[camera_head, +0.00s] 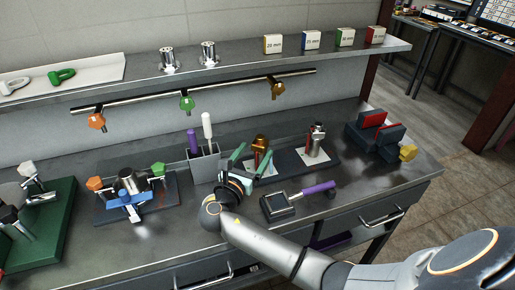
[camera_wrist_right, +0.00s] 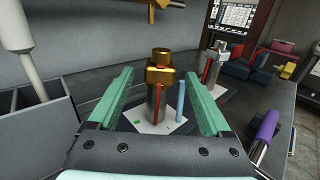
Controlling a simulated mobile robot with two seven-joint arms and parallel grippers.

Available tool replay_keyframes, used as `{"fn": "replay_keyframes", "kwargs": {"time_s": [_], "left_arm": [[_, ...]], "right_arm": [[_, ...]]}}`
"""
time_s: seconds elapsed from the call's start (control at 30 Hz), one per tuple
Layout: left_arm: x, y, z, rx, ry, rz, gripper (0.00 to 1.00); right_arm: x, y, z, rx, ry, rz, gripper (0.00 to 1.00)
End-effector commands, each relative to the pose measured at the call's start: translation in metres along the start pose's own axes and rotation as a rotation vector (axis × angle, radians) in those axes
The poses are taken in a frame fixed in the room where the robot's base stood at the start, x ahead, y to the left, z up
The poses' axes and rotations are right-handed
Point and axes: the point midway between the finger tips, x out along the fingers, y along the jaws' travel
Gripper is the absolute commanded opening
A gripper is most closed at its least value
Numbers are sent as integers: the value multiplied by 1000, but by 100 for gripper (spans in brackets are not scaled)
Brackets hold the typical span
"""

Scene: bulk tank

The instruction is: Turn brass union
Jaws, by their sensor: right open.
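The brass union (camera_head: 260,143) stands upright on a steel post with a red stripe, on a white pad at the back of the bench. It also shows in the right wrist view (camera_wrist_right: 160,70), with a thin blue rod beside its post. My right gripper (camera_head: 253,158) is open, its green fingers pointing toward the union. In the right wrist view the fingers (camera_wrist_right: 159,76) appear one on each side of the brass union, with visible gaps; I see no contact. My left gripper is not in view.
A steel fitting (camera_head: 317,138) stands on a pad to the right. A grey holder (camera_head: 204,167) with tools is close on the left. A rail (camera_head: 230,85) with hanging coloured knobs runs above, under the shelf (camera_head: 235,56).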

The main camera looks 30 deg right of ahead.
Motion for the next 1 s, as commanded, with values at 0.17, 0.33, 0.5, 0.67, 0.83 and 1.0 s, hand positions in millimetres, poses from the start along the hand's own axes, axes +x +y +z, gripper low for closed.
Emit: {"fn": "replay_keyframes", "kwargs": {"time_s": [0.17, 0.33, 0.5, 0.67, 0.83, 1.0], "left_arm": [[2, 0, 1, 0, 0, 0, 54], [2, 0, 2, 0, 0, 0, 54], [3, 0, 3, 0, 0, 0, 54], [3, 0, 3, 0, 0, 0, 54], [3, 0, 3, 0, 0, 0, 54], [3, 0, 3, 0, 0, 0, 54]], "right_arm": [[-42, 1, -2, 1, 5, 3, 82], [-74, 0, -1, 1, 4, 1, 82], [-93, 0, -1, -1, 2, 0, 82], [-98, 0, 0, -1, 1, 0, 82], [-97, 0, 0, -1, 1, 0, 82], [-97, 0, 0, -1, 1, 0, 82]]}}
